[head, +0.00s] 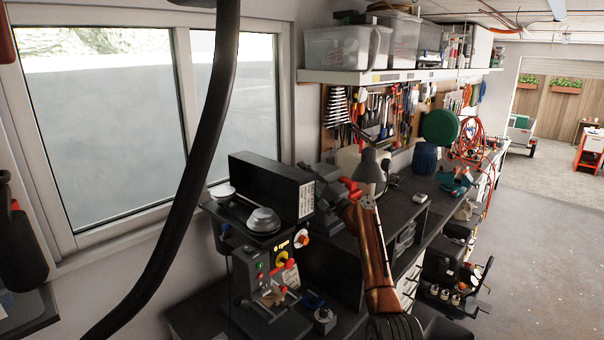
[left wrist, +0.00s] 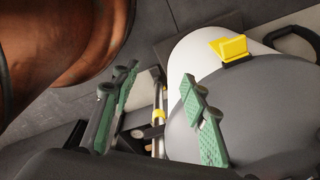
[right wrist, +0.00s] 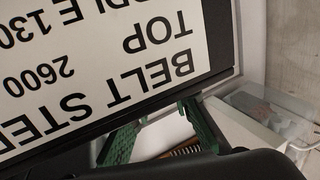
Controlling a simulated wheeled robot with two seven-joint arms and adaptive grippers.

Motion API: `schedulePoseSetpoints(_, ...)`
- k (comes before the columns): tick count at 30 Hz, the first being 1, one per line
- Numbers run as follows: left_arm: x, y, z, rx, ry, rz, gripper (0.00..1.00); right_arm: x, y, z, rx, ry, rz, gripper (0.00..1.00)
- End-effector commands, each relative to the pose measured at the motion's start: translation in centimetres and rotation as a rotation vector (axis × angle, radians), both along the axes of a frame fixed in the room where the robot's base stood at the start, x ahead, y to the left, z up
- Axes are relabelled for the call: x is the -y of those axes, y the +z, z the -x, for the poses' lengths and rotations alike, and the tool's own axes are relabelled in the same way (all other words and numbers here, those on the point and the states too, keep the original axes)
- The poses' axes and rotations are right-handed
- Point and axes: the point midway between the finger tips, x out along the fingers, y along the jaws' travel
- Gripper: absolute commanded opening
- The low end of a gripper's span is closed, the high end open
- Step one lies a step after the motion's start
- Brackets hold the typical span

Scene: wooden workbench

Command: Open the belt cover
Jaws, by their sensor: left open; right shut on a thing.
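The belt cover (head: 268,182) is a long black box on top of the drill-press head, in the left middle of the head view. It stands raised and tilted, with pulleys (head: 263,220) bare in front of it. Its white speed label (head: 306,199) faces right and fills much of the right wrist view (right wrist: 90,50). My right gripper (head: 328,193) is at the cover's right end, its green-padded fingers (right wrist: 165,128) shut on the cover's edge; the exact contact is partly hidden. My left gripper (left wrist: 160,115) is open and empty in the left wrist view.
A grey round-topped container (left wrist: 260,105) with a yellow clip (left wrist: 232,50) is close to my left gripper. A grey lamp (head: 371,167) stands behind my right arm. The window (head: 100,110) lies left; a tool board and loaded shelf (head: 400,76) are behind.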

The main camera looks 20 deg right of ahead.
Motion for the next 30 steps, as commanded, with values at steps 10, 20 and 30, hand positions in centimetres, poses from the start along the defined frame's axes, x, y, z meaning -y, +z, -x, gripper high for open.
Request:
schedulePoseSetpoints(10,0.0,0.0,0.01,0.0,0.0,0.0,0.41,-0.04,0.09,0.02,0.002,0.001,0.001,0.2)
schedulePoseSetpoints(20,-0.01,0.0,0.02,0.0,0.0,0.0,0.41,-0.02,0.08,0.03,0.002,0.001,0.001,0.36)
schedulePoseSetpoints(30,-0.12,-0.01,0.17,-0.002,0.001,-0.001,0.41,0.47,-0.28,0.47,0.002,-0.002,0.002,0.36)
